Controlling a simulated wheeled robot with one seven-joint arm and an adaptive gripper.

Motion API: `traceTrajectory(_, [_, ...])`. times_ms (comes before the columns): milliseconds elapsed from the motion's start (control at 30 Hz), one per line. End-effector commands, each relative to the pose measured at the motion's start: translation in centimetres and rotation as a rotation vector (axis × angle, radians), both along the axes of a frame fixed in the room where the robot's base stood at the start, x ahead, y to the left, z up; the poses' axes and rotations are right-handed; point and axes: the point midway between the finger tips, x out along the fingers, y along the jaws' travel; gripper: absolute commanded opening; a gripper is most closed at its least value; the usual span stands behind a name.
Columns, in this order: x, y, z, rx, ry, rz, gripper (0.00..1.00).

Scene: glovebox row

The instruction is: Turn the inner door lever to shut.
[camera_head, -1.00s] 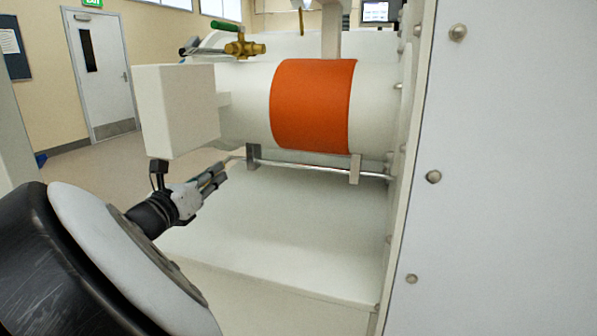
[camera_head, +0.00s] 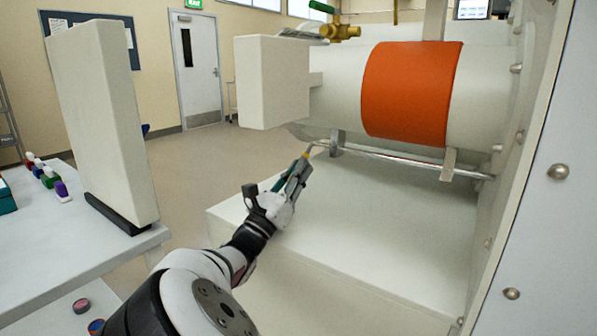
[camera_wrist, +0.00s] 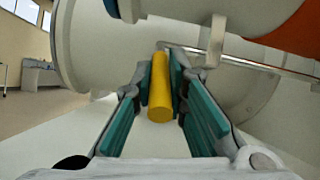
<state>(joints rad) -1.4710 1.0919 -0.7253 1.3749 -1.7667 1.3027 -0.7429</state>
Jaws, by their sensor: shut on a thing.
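The inner door lever has a yellow round grip (camera_wrist: 160,98), plain in the wrist view between my fingers. In the head view only its small yellow tip (camera_head: 306,154) shows past my fingers. The lever joins a thin metal rod (camera_head: 395,156) running under the white cylinder to the panel at right. My gripper (camera_head: 302,163) is shut around the grip at the rod's left end, below the white box-like end of the cylinder. In the wrist view my gripper (camera_wrist: 162,75) has a finger on each side of it. The inner door itself cannot be made out.
The white cylinder with an orange band (camera_head: 412,92) lies just above my gripper. A brass valve with a green handle (camera_head: 336,27) sits on top. A white ledge (camera_head: 390,225) lies below. A table (camera_head: 60,245) with an upright white panel (camera_head: 103,120) stands left.

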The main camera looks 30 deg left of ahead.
Motion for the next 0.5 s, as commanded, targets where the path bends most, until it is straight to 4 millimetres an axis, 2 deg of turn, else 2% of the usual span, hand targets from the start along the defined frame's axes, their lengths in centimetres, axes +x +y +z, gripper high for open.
traceTrajectory(300, [-0.01, 0.02, -0.2, -0.002, 0.002, -0.001, 0.0])
traceTrajectory(333, [-0.01, 0.02, -0.2, -0.002, 0.002, -0.001, 0.16])
traceTrajectory(400, [-0.02, 0.02, -0.2, -0.002, 0.002, -0.001, 0.32])
traceTrajectory(500, [-0.02, 0.02, -0.15, -0.001, 0.001, 0.0, 0.34])
